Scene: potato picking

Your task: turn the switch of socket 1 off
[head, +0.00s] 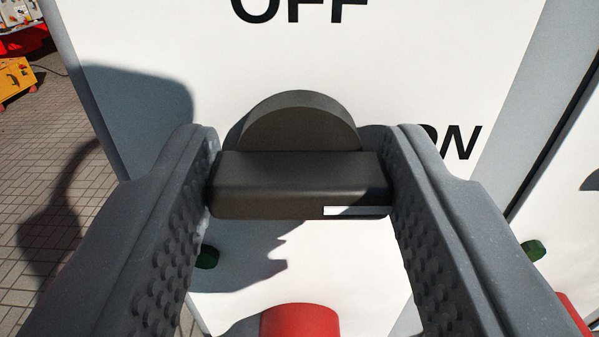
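The switch (298,180) is a dark grey rotary knob with a bar handle and a round back, on a white panel (330,60). The bar lies level, and a white mark shows at its right end, on the side of the partly hidden "ON" label (462,143). The "OFF" label (300,8) is above the knob, cut by the top edge. My gripper (299,170) has one finger at each end of the bar, and both pads appear to touch it. No socket number is visible.
A red round part (300,320) sticks out below the switch, with a green part (207,257) to the left. Another white panel (575,190) with a green part (533,250) stands at right. Paved ground (45,180) and orange objects (15,75) are at left.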

